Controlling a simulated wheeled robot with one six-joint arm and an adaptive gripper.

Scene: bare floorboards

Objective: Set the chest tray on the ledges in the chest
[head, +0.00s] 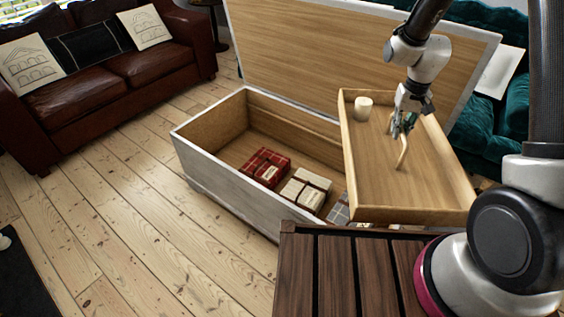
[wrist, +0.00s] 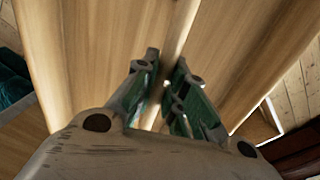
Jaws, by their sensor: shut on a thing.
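The wooden chest (head: 215,190) stands open on the floor, with a pale painted outside and its lid (head: 300,50) raised behind it. The chest tray (head: 435,185), a shallow wooden box, hangs over the chest's right part and hides that end and the ledges there. My gripper (head: 403,128) is shut on the tray's raised middle handle (head: 403,155). A white candle-like cylinder (head: 363,109) stands in the tray's far left corner. The wrist view shows my fingers (wrist: 167,75) on either side of the handle strip, with the tray floor (wrist: 110,50) behind.
Inside the chest lie a red plaid box (head: 265,167), a cream box with bands (head: 306,189) and a grey checked item (head: 340,210), partly hidden. A dark slatted wooden surface (head: 345,275) stands in front. A brown sofa (head: 110,80) is left; floorboards between are clear.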

